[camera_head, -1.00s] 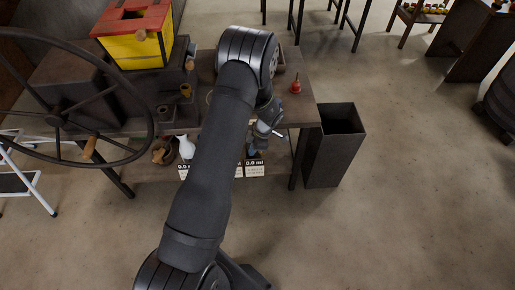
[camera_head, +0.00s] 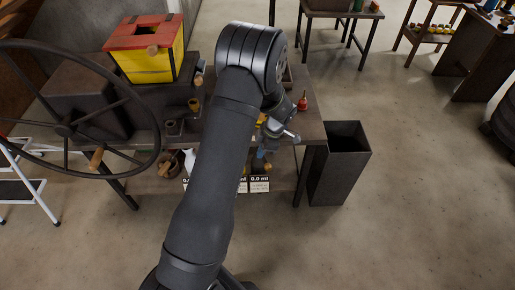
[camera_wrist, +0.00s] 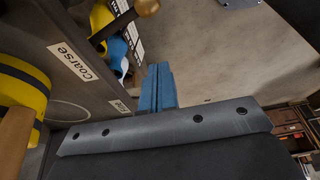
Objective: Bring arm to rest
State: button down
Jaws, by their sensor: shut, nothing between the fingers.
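My arm (camera_head: 215,170) stretches up from the bottom of the head view and bends down at the workbench (camera_head: 312,130). My gripper (camera_head: 258,158) hangs at the front edge of the bench, partly hidden by my arm in the head view. In the wrist view my gripper's blue fingers (camera_wrist: 158,82) are closed together with nothing between them. The beam scale cannot be made out clearly.
A dark open bin (camera_head: 340,165) stands right of the bench. A large spoked wheel (camera_head: 155,130) and a yellow box with a red top (camera_head: 150,62) are at left. A red bottle (camera_head: 302,102) stands on the bench.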

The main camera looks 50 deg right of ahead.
notch_tip(320, 180, down, 9)
jog(key=shift+d, duration=0.2)
dwell(0.6)
